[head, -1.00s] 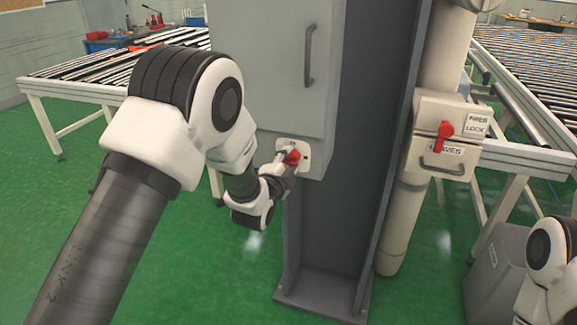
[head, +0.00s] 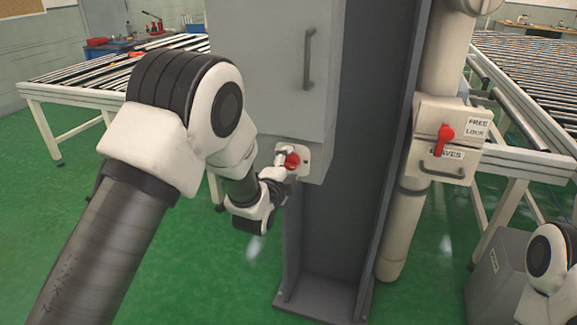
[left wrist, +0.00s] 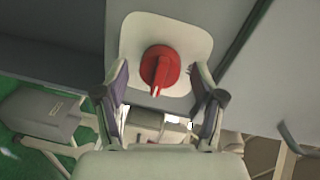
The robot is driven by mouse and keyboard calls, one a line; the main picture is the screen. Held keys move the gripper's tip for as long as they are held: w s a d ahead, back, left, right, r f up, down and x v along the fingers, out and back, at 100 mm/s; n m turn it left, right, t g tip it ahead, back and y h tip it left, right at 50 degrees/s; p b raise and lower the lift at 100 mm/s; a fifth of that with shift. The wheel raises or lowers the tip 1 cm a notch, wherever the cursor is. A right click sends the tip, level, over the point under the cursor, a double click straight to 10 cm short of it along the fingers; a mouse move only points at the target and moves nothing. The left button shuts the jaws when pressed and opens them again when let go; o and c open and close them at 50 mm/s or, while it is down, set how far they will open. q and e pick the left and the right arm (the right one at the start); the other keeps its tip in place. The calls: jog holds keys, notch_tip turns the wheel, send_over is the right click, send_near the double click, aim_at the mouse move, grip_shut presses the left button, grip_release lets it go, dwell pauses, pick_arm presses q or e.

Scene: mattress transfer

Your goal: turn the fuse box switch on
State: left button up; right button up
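The fuse box (head: 268,60) is a grey cabinet on a steel column, with its door shut. The red switch (head: 292,161) sits on a pale plate near its lower edge. In the left wrist view the switch (left wrist: 160,72) faces me, with its raised handle pointing down the picture. My left gripper (head: 277,173) is just left of the switch and below it in the head view. In the left wrist view its two fingers are spread and empty, one on each side below the switch, apart from it. My right gripper is not in view.
A white box with a red lever (head: 443,138) and FREE and LOCK labels is on the pipe to the right. Roller conveyors (head: 110,68) stand behind on both sides. A grey bin (head: 497,275) is at lower right, near my right arm. Green floor is open at left.

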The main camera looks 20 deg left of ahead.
pick_arm(q)
jog(key=s, duration=1.2)
jog(key=shift+a+r, duration=0.15)
jog(key=shift+r, duration=0.3)
jog(key=shift+f, duration=0.15)
jog(key=s+a+f+n+g+p, duration=0.1)
jog(key=s+f+g, duration=0.2)
jog(key=s+f, duration=0.35)
jog(key=s+a+f+n+g+y+p, duration=0.1)
jog(key=s+a+f+n+g+p, duration=0.15)
jog(key=f, duration=0.65)
jog(key=s+a+f+n+g+p, duration=0.1)
jog(key=s+f+g, duration=0.2)
jog(key=s+f, duration=0.35)
jog(key=s+f+n+g, duration=0.4)
jog(key=s+n, duration=0.2)
jog(key=s, duration=0.3)
jog(key=s+f+n+g, duration=0.5)
jog(key=s+n, duration=0.1)
jog(key=s, duration=0.3)
jog(key=shift+d+h, duration=0.15)
jog(key=shift+h, duration=0.15)
